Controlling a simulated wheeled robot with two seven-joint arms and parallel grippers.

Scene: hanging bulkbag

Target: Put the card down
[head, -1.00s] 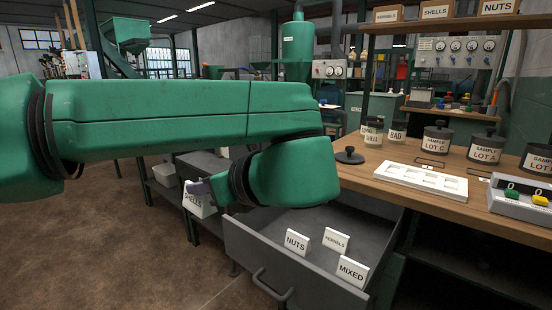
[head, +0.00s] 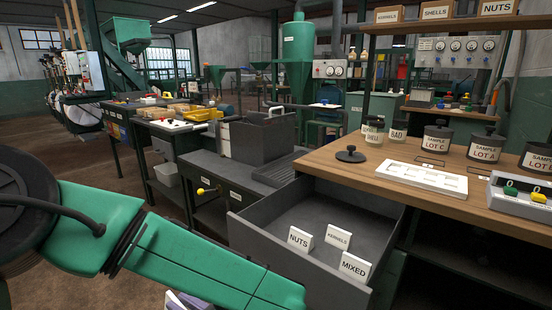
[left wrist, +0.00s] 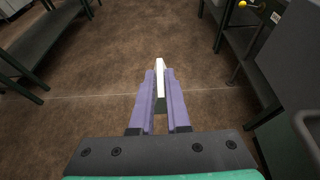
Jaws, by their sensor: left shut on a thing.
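My left gripper (head: 184,301) shows only in part at the bottom edge of the head view, low in front of the benches. In the left wrist view its purple fingers (left wrist: 160,88) are shut on a thin white card (left wrist: 160,68), seen edge-on. The card is held above bare brown floor, and its printed face is hidden now; it read SHELLS in the earlier head frame. Three white cards stand in the open grey drawer (head: 262,232): NUTS (head: 299,239), KERNELS (head: 338,236) and MIXED (head: 355,267). My right gripper is out of view.
The wooden bench (head: 440,190) at right carries a white tray (head: 422,179), several dark sample jars (head: 437,139) and a black lid (head: 351,154). A dark cabinet with a yellow knob (head: 201,190) stands left of the drawer. The floor (head: 150,205) at left is open.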

